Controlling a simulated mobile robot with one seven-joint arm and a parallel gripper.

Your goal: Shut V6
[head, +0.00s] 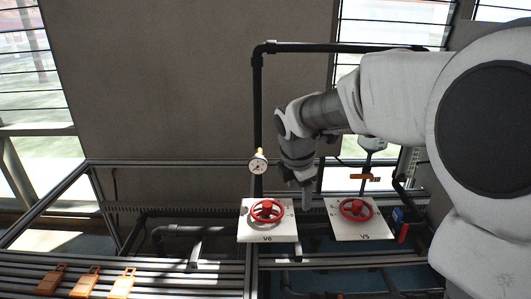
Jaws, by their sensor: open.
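The V6 valve has a red handwheel (267,211) on a white plate (267,232) marked "V6", low in the middle of the head view. My gripper (307,200) hangs just to the right of the V6 plate, between it and the V5 plate, pointing down. It is open, with nothing seen between its fingers, and appears apart from the red wheel. Its fingertips are small and dark here, so their exact height over the plates cannot be told.
A second red handwheel (356,209) sits on the V5 plate (364,230) to the right. A gauge (258,163) and a black pipe (257,110) rise behind V6. Orange clips (86,283) lie on the slatted rack at lower left. A blue part (398,214) is right of V5.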

